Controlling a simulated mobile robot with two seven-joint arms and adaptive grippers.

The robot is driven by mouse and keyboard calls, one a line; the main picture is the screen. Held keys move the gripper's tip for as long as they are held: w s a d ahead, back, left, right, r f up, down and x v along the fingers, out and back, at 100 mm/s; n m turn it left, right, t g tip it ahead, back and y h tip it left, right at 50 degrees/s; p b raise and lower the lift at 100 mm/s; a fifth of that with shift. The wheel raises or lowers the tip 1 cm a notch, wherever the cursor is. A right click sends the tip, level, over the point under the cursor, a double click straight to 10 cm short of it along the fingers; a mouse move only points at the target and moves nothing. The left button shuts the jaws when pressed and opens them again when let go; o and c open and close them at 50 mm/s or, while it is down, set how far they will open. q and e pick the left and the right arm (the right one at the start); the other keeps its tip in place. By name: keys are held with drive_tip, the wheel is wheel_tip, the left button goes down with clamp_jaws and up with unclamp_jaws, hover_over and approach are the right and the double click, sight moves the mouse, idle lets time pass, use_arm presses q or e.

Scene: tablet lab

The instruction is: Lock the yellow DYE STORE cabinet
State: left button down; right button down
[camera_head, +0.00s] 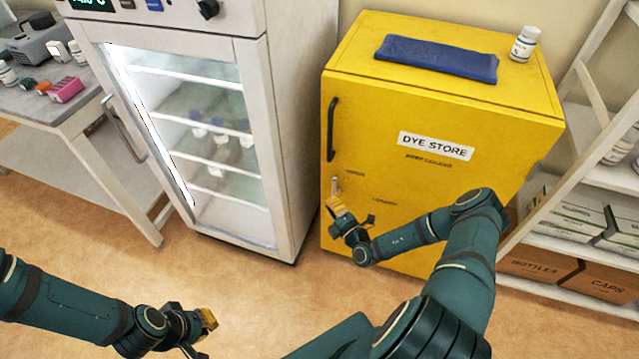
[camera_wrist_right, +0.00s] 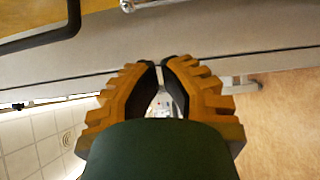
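The yellow DYE STORE cabinet (camera_head: 470,215) stands right of centre in the head view, its door closed. Its black handle (camera_head: 332,130) is at the door's left edge. Below it is a small metal lock piece (camera_head: 335,185), pointing roughly up and down, with small dark lettering beside it. My right gripper (camera_head: 338,206) is just below the lock piece in the head view; contact cannot be told. In the right wrist view its fingertips (camera_wrist_right: 160,62) meet with nothing visible between them, and metal (camera_wrist_right: 140,3) shows at the top edge. My left gripper (camera_head: 205,335) is low at the left, its opening unclear.
A glass-door fridge (camera_head: 283,120) stands left of the cabinet. A blue folded item (camera_head: 437,58) and a white bottle (camera_head: 523,44) are on the cabinet's top. A shelf with boxes (camera_head: 540,262) is at the right, a bench (camera_head: 60,115) at the left. Floor in front is clear.

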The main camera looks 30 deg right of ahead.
drive_tip(key=w+d+b, duration=0.2)
drive_tip(key=w+d, duration=0.1)
drive_tip(key=w, duration=0.4)
drive_tip(key=shift+w, duration=0.25)
idle(0.4)
drive_tip(key=shift+s, duration=0.15)
